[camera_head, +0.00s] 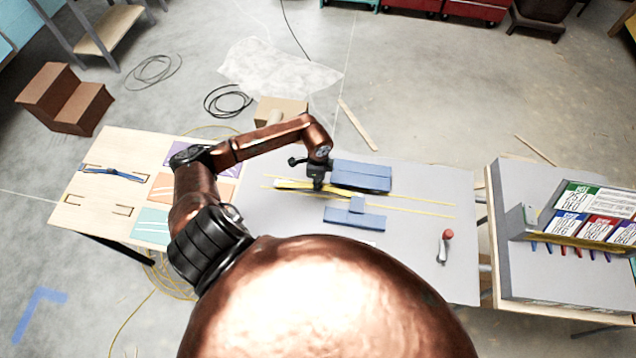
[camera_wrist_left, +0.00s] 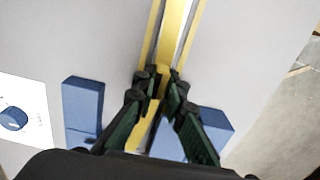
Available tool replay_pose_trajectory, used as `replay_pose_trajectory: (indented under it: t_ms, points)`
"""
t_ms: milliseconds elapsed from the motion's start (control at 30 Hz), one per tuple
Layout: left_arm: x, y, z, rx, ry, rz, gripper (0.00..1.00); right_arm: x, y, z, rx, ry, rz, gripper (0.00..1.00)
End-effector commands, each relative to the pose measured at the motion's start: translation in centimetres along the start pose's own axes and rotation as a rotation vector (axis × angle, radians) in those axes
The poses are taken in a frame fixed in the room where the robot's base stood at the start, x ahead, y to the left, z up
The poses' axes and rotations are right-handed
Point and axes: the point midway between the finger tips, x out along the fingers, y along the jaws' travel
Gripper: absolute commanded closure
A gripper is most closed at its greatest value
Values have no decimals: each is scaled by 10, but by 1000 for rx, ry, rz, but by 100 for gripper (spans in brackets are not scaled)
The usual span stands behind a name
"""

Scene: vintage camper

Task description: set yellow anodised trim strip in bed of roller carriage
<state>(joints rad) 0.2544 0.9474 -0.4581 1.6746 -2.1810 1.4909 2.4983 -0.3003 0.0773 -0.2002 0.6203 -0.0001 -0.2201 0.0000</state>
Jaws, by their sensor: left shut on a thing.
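The yellow anodised trim strip (camera_head: 345,192) is long and narrow. It lies among the blue blocks on the grey table. My left gripper (camera_head: 318,186) reaches down over the strip's left part. In the left wrist view its dark fingers (camera_wrist_left: 161,88) are closed on the yellow strip (camera_wrist_left: 172,55), which runs away up the picture and also shows below the fingertips. A pale band lies along the strip. I cannot tell which part is the roller carriage. My right gripper is out of view.
Thin yellow lines run along the grey table (camera_head: 420,250). A red-knobbed tool (camera_head: 446,246) stands at its right. A pale board (camera_head: 112,182) with coloured panels adjoins at left. A bench with marker boxes (camera_head: 575,225) stands at right. The table's right part is mostly free.

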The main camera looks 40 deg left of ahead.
Motion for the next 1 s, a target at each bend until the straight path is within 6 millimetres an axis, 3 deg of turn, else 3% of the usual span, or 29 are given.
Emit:
replay_pose_trajectory:
  t_ms: [1000]
  points:
    - [12, 0, 0, 0, 0, 0, 100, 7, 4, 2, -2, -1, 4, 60]
